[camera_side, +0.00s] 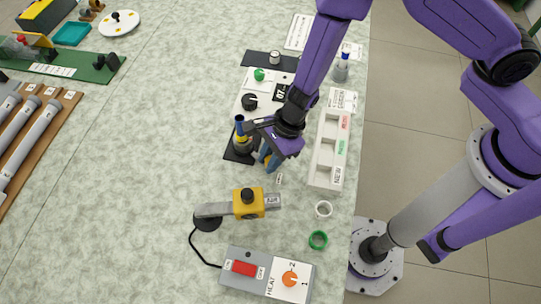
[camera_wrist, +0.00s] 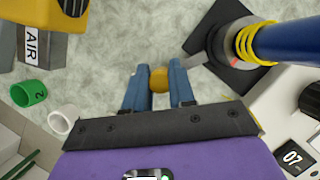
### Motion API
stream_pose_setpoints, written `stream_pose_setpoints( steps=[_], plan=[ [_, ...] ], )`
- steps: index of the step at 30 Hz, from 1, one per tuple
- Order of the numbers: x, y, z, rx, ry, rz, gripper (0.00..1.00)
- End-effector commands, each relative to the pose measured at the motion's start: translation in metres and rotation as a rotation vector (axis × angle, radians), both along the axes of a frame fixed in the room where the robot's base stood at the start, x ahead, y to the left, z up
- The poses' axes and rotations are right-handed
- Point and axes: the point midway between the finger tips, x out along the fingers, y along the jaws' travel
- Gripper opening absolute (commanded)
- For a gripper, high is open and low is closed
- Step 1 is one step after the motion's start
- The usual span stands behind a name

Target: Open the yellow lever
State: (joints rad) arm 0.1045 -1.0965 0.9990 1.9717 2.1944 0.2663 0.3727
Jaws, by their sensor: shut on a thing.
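The yellow lever's round knob (camera_wrist: 158,78) sits between the two blue fingers of my gripper (camera_wrist: 159,88) in the wrist view. My gripper is shut on it. A thin grey bar (camera_wrist: 194,60) shows between the right finger and a grey fixture with a blue post (camera_wrist: 290,40) and yellow rings; the finger hides where it joins the knob. In the side view my gripper (camera_side: 270,161) is low over the table, just right of this fixture (camera_side: 241,144) on its black mat. The knob shows there only as a small yellow patch (camera_side: 267,160).
A white compartment tray (camera_side: 315,181) is close on the right. A white ring (camera_side: 324,209), a green ring (camera_side: 318,240) and a grey heat box (camera_side: 232,280) lie nearer the front.

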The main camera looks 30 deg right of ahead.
Motion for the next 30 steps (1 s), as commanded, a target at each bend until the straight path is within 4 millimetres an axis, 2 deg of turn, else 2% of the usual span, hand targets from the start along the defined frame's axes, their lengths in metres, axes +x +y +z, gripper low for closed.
stream_pose_setpoints(
  steps=[6,7,9,20,26,30],
  plan=[
    [-0.002,0.004,0.001,0.008,-0.001,0.013,0.0],
    [-0.002,0.004,0.001,0.008,-0.002,0.012,0.31],
    [-0.002,0.003,0.001,0.007,-0.001,0.011,0.5],
    [0.0,0.001,0.003,0.004,-0.001,0.004,0.5],
    [0.0,-0.006,0.021,0.005,-0.002,0.003,0.5],
    [0.001,-0.014,0.041,0.006,-0.003,0.004,0.5]
  ],
)
